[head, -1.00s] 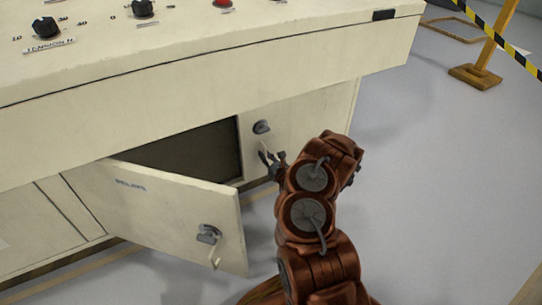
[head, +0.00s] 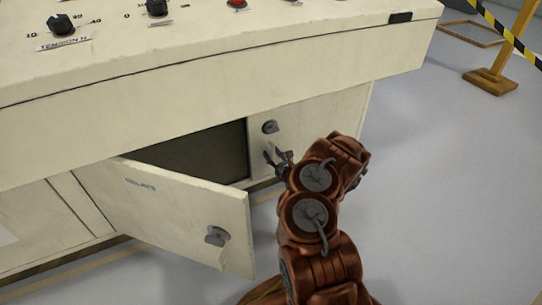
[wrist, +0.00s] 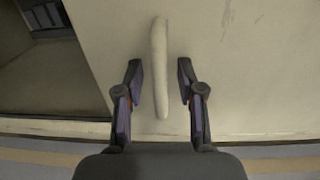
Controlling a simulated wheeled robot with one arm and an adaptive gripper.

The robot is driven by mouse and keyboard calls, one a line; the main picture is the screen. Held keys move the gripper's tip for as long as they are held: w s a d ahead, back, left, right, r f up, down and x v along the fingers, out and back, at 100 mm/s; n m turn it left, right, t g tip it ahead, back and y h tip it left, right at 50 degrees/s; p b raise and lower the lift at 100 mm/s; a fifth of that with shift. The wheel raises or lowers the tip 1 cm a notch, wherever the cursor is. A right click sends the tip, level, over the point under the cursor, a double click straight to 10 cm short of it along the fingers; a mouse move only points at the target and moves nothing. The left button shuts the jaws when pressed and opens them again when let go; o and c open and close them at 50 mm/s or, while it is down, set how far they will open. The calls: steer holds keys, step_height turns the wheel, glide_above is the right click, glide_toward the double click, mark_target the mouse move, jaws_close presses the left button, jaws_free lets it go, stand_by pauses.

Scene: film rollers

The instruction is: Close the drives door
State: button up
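The cream console has a panel door (head: 315,125) at the right with a grey round latch (head: 270,127). It looks flush with the console front; I see no label on it, so I cannot tell if it is the drives door. A door lettered RELAYS (head: 170,205), left of it, stands swung open, with its own latch (head: 217,236). My gripper (head: 275,158) is just below the right door's latch. In the wrist view my gripper (wrist: 160,85) is open, its fingers either side of a pale upright handle (wrist: 160,60), with gaps on both sides.
The dark cabinet opening (head: 205,152) lies left of my gripper, behind the open door. Console knobs (head: 62,25) are on top. A wooden post (head: 497,65) with striped tape stands at the back right. The grey floor (head: 440,190) to the right is clear.

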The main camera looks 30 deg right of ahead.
steer(key=shift+s, duration=0.1)
steer(key=s, duration=1.1)
steer(key=shift+s+a, duration=0.25)
steer(key=shift+s, duration=0.15)
